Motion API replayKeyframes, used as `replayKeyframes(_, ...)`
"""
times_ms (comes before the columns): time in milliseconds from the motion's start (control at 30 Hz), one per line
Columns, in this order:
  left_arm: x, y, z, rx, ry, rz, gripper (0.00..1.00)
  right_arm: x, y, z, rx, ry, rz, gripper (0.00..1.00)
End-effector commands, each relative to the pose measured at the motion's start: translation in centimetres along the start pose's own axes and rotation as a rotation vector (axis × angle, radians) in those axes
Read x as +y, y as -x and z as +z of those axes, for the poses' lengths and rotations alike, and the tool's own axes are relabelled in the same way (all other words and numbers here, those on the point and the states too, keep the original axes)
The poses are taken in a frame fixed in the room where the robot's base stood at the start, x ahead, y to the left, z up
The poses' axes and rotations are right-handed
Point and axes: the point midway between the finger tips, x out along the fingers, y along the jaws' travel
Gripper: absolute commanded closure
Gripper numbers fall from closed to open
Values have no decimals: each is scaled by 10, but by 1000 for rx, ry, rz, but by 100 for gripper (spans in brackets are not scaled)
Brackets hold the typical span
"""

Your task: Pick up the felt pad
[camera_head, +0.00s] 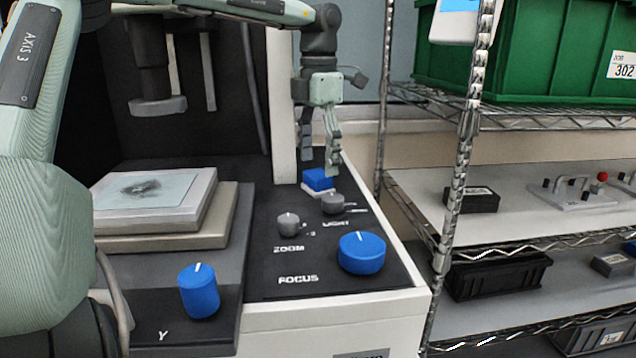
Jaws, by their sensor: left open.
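A small block, blue on top and white below (318,180), lies at the back of the black control panel; it looks like the felt pad, though no label shows. My left gripper (320,164) points down just above it, with its two fingers apart and nothing between them. The fingertips are close to the block's top; I cannot tell whether they touch it. My right gripper is not in view.
Grey ZOOM (288,224) and LIGHT (333,203) knobs and the blue FOCUS knob (362,253) stand in front of the block. A stage with a plate (150,190) is left. A wire shelf post (462,170) rises at right.

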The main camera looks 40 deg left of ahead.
Motion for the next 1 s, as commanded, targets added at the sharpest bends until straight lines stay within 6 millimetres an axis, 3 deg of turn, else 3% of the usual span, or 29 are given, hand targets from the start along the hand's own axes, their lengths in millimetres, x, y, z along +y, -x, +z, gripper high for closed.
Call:
replayKeyframes(167, -1, -27, -2, 2, 0, -2, 29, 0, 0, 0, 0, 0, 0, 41)
replayKeyframes(400, -1, -30, -1, 0, 0, 0, 29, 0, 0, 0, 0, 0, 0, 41)
replayKeyframes(867, 0, -29, -1, 0, 0, 0, 85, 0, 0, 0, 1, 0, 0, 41)
replayKeyframes(1000, 0, -29, -1, 0, 0, 0, 87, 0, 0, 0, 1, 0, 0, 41)
